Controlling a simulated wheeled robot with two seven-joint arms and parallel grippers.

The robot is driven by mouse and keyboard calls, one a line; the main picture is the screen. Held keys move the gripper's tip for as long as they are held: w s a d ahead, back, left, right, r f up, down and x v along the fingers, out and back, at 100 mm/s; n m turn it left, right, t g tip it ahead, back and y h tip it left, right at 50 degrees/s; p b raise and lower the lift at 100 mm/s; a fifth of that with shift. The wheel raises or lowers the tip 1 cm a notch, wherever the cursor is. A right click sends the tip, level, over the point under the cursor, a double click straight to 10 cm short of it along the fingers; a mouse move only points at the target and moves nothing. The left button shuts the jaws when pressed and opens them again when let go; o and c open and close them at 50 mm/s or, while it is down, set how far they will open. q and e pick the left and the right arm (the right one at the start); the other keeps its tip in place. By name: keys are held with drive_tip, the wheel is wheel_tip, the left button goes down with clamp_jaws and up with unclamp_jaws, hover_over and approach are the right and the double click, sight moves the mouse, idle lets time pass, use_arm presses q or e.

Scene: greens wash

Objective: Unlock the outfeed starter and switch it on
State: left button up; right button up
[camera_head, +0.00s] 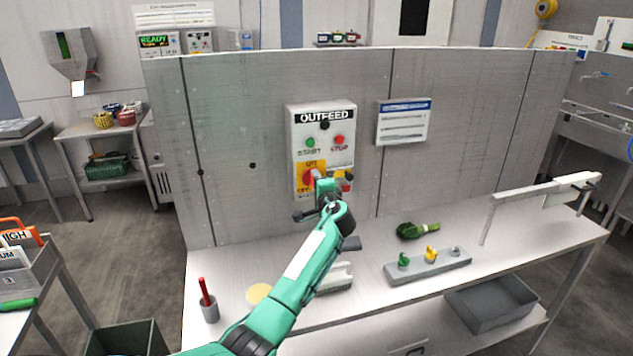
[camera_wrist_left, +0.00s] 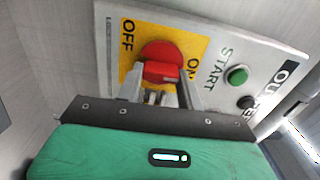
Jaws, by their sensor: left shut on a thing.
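The outfeed starter (camera_head: 321,130) is a white box on the grey upright panel, with a green START button (camera_head: 310,143) and a red STOP button (camera_head: 339,141). Below them is a red rotary switch (camera_head: 309,178) on a yellow plate marked OFF and ON. The red switch (camera_wrist_left: 163,62) fills the middle of the left wrist view. My left gripper (camera_wrist_left: 166,88) is shut on the red switch handle. My right gripper is not in view.
The table (camera_head: 370,285) below carries a red-handled tool in a grey cup (camera_head: 209,310), a grey block with green and yellow knobs (camera_head: 428,266), and a green leafy bundle (camera_head: 417,230). A white arm-like fixture (camera_head: 540,190) stands at right.

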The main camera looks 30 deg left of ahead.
use_arm(q)
drive_tip(key=shift+f+m, duration=0.1)
drive_tip(key=shift+m, duration=0.2)
drive_tip(key=o, duration=1)
drive_tip(key=shift+d, duration=0.1)
drive_tip(key=b+v, duration=0.3)
drive_tip(key=v, duration=1)
drive_tip(key=shift+s+d+b, duration=0.2)
drive_tip(key=shift+s+b, duration=0.1)
drive_tip(key=shift+b, duration=0.05)
